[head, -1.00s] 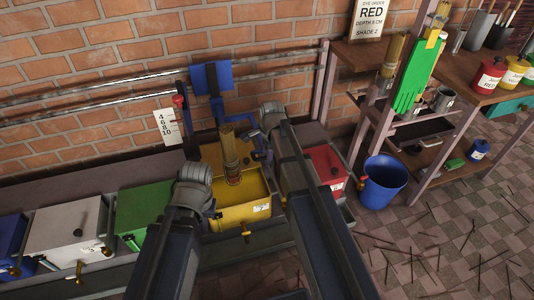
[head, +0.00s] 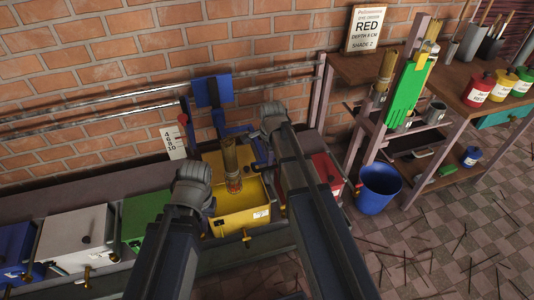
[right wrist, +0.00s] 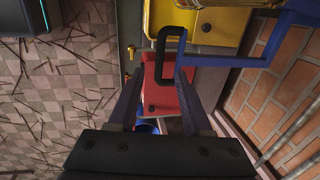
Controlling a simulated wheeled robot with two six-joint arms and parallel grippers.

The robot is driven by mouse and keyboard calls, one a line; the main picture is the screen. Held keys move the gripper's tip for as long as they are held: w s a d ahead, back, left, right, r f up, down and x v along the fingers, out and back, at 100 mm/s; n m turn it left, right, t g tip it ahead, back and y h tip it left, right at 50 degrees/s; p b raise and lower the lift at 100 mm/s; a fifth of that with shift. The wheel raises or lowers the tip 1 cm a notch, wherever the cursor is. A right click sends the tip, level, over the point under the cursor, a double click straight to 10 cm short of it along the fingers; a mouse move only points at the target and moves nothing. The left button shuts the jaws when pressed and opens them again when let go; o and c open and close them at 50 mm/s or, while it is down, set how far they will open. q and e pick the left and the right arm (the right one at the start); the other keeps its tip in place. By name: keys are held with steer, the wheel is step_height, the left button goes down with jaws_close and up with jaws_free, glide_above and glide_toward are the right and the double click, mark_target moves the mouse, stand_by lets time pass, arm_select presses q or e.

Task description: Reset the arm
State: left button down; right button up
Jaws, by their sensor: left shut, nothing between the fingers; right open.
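My left gripper (head: 209,206) is shut and empty at the left edge of the yellow box (head: 245,217); my own wrist partly hides it. My right gripper (head: 262,152) is over the back right of that box. In the right wrist view my right gripper (right wrist: 160,100) is open with nothing held between its fingers. A red box (right wrist: 172,95) shows beyond the fingers, and a black handle on a blue arm (right wrist: 168,45) lies ahead of them. A tan stick bundle (head: 230,160) stands upright at the yellow box, its lower end reddish.
Green (head: 145,215), white (head: 72,235) and blue (head: 15,250) boxes stand in a row to the left. A blue bucket (head: 378,190) stands on the floor right of my right arm.

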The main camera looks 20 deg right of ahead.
arm_select(q)
step_height(320, 180, up, 22)
steer(key=p, duration=2.2)
arm_select(e)
steer(key=s+a+r+n, duration=0.4)
steer(key=s+r+n, duration=0.3)
steer(key=s+a+r+n+g, duration=0.1)
steer(key=s+a+r+n, duration=0.3)
steer(key=s+r+n, duration=0.3)
steer(key=s+a+r+n+g+h, duration=0.1)
steer(key=s+a+r+n, duration=0.4)
steer(key=s+r+n, duration=0.2)
steer(key=shift+s+r, duration=0.2)
steer(key=shift+r, duration=0.2)
